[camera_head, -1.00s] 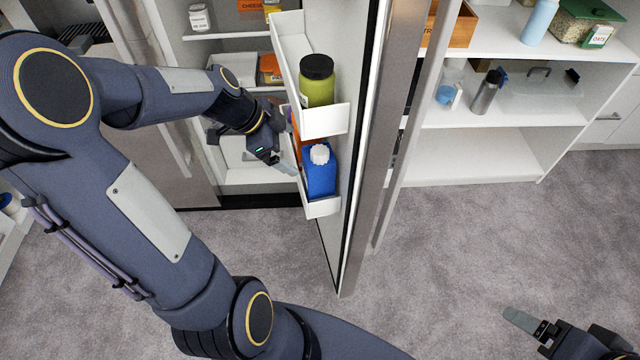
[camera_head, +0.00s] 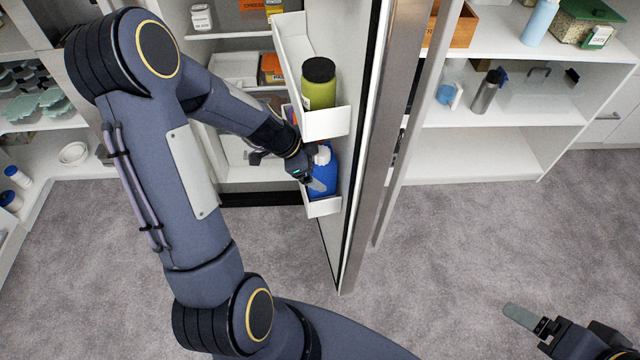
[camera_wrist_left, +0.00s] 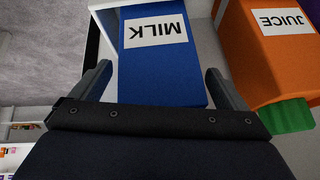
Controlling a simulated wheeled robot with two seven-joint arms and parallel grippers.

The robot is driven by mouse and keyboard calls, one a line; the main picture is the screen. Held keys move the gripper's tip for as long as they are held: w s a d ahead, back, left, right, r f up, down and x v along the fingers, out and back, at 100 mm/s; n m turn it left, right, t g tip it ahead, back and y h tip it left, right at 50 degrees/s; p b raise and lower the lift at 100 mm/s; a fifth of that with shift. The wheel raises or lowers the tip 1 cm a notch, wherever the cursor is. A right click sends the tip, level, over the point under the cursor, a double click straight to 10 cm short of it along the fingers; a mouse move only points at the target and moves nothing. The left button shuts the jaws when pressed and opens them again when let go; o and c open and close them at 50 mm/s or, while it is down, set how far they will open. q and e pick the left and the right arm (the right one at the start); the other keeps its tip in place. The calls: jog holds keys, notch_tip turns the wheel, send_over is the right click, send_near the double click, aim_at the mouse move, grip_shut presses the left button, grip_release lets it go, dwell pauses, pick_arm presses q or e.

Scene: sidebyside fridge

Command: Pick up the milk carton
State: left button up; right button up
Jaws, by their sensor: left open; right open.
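The blue milk carton (camera_head: 324,172) with a white cap stands in the lower bin of the open fridge door. My left gripper (camera_head: 312,178) is at the carton, partly covering it in the head view. In the left wrist view the carton (camera_wrist_left: 165,75), labelled MILK, lies between the two open fingers of my left gripper (camera_wrist_left: 160,88). Both fingers look apart from it. My right gripper (camera_head: 527,322) is open and empty at the lower right, above the carpet; only part of it shows.
An orange juice carton (camera_wrist_left: 270,50) with a green cap stands right beside the milk in the wrist view. A green jar (camera_head: 319,88) sits in the door bin (camera_head: 325,122) above. The fridge door edge (camera_head: 365,150) stands to the right. Carpet below is clear.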

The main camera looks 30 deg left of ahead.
pick_arm(q)
jog(key=c, duration=2)
jog(key=shift+c, duration=0.2)
jog(key=shift+r, duration=0.2)
